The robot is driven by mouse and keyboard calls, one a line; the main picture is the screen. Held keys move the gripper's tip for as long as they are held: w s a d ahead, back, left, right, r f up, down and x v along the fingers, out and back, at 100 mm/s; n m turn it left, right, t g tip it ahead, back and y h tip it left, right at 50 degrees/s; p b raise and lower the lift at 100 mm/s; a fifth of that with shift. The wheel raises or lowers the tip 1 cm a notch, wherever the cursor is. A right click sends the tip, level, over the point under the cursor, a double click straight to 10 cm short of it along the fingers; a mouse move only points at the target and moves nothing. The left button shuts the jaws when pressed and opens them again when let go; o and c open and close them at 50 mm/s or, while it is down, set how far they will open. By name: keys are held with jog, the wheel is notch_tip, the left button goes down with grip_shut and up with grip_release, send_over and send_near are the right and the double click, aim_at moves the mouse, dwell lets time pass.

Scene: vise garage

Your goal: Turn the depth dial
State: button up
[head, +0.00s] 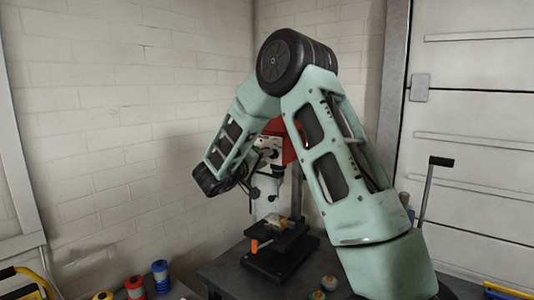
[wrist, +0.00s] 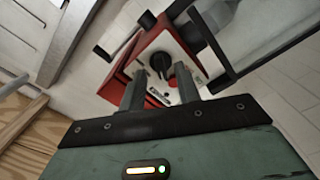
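The drill press has a red head with a pale control panel, seen in the head view (head: 270,150), partly hidden by my arm. In the wrist view its red housing (wrist: 150,55) is ahead of my gripper (wrist: 162,80). I cannot tell from the markings which is the depth dial. My gripper's two fingers are apart, with a gap between them and nothing held. The panel lies beyond the fingertips; contact is not visible.
The press's table and base (head: 280,250) stand on a dark bench (head: 225,270). Several colored spools (head: 160,277) are at the lower left. A white brick wall (head: 110,130) closes in behind. Dark bars flank the housing in the wrist view.

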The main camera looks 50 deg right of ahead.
jog(key=shift+d, duration=1.05)
grip_shut()
